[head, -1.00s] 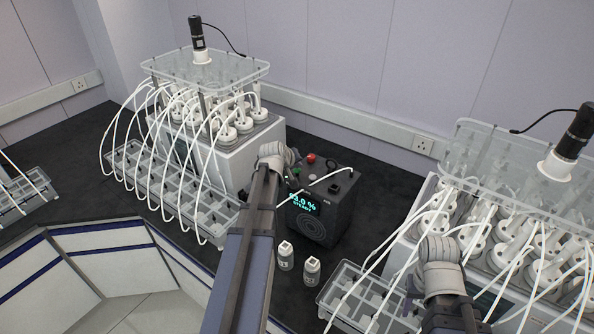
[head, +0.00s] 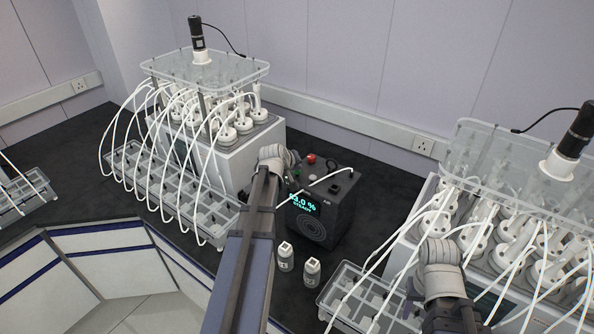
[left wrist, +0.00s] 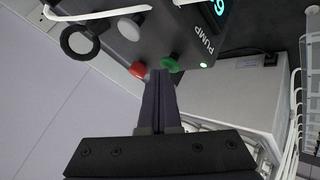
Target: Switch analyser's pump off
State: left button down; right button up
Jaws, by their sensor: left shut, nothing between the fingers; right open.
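The analyser (head: 322,208), a dark box with a lit display, stands between the two reactor units. In the left wrist view, its PUMP label (left wrist: 203,40) sits beside a green button (left wrist: 170,64) and a small lit green lamp (left wrist: 203,65). A red button (left wrist: 138,69) is to the left of the green one. My left gripper (left wrist: 160,76) is shut and empty, its tips close to the green button; whether they touch it I cannot tell. In the head view, my left arm partly hides the analyser's left edge. My right arm shows at lower right, its fingers hidden.
Reactor units with white tubes stand left (head: 200,165) and right (head: 425,215) of the analyser. A white tube (head: 330,178) crosses above its top. Two small bottles (head: 286,257) (head: 312,271) stand in front. Trays with tubes lie nearby.

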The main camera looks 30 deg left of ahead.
aim_at(297, 173)
pick_arm(q)
jog(key=shift+f, duration=0.3)
jog(key=shift+r, duration=0.2)
jog(key=shift+r+p, duration=0.75)
jog(key=shift+r, duration=0.1)
jog(key=shift+r, duration=0.1)
notch_tip(297, 173, up, 6)
jog(key=p, duration=0.6)
